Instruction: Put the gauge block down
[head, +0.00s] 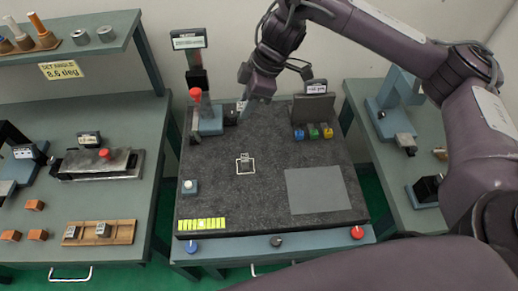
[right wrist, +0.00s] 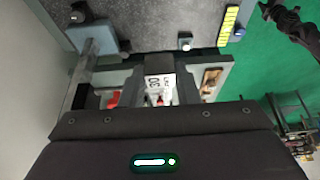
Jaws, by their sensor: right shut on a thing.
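My right gripper (head: 247,92) hangs over the back of the dark granite plate (head: 215,160), near the instrument with the red knob. In the right wrist view my right gripper (right wrist: 160,92) is shut on the gauge block (right wrist: 159,82), a small pale block with "30" on its face. The block is held clear above the surfaces in that view. In the head view it is mostly hidden by the gripper. My left gripper is not in view.
A grey mat (head: 316,190) lies front right on the plate. Blue, green and yellow pieces (head: 313,132) stand behind it. A white-button box (head: 190,187) stands at the left edge. A wooden tray (head: 127,232) with blocks is on the left bench.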

